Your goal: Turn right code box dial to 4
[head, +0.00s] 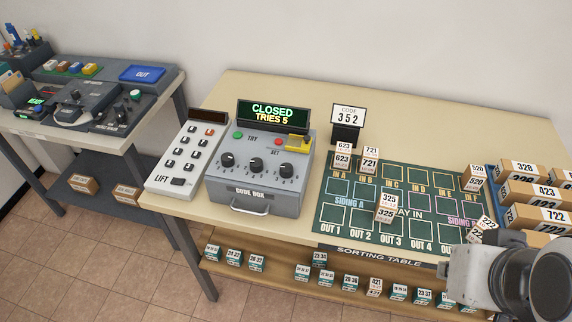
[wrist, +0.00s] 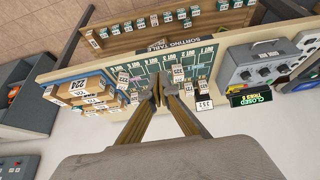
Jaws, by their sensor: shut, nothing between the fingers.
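The grey code box (head: 256,172) stands on the table left of the sorting mat. Its screen (head: 272,115) reads CLOSED, TRIES 5. Three black dials sit in a row on its face: left (head: 228,160), middle (head: 256,165) and right dial (head: 286,171). The dial numbers are too small to read. A code card (head: 348,116) shows 352. The code box also shows in the wrist view (wrist: 262,62), upside down. My gripper (wrist: 158,92) is shut and empty, high above the table and well away from the dials. Its fingers are out of the head view; only my arm shows at lower right.
A yellow lever part (head: 298,142) stands up at the box's right rear. The LIFT keypad (head: 186,158) stands close on its left. Small numbered boxes (head: 386,208) stand on the green mat (head: 345,222). Blue trays of cartons (head: 492,180) stand at right.

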